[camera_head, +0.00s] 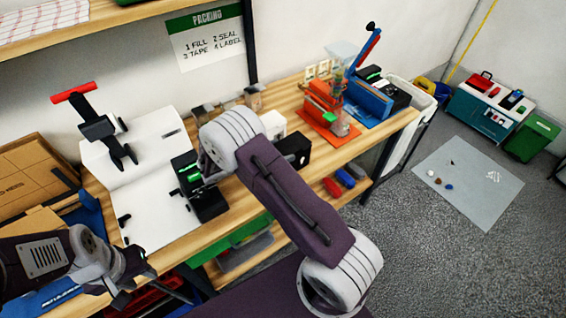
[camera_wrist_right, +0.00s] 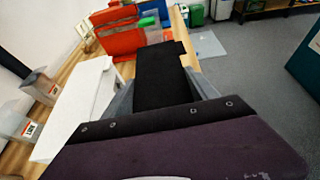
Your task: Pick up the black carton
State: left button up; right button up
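The black carton (camera_head: 294,147) is a small dark box on the wooden bench, beside a white box (camera_head: 272,124). In the right wrist view the black carton (camera_wrist_right: 160,75) lies straight ahead, between the grey fingers of my right gripper (camera_wrist_right: 162,92). The fingers sit close along both its sides; I cannot tell whether they press on it. In the head view my right forearm hides that gripper. My left gripper (camera_head: 138,272) is at the lower left, away from the carton, over the bench's front edge; its fingers are dark and unclear.
A black device with a green display (camera_head: 202,188) stands left of my right arm. An orange stand (camera_head: 325,108) and a blue machine (camera_head: 370,98) are at the bench's right end.

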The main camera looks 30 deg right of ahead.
grip_shut()
jog(key=shift+w+r, duration=0.1)
jog(key=shift+r, duration=0.2)
jog(key=r, duration=0.4)
jog(key=shift+s+d, duration=0.15)
jog(key=shift+s, duration=0.05)
jog(key=s+d+r+b, duration=0.1)
jog(key=s+d+r, duration=0.5)
jog(key=s+d, duration=0.1)
jog(key=shift+s+d+r, duration=0.15)
jog(key=shift+s+r, duration=0.05)
jog(key=shift+s, duration=0.6)
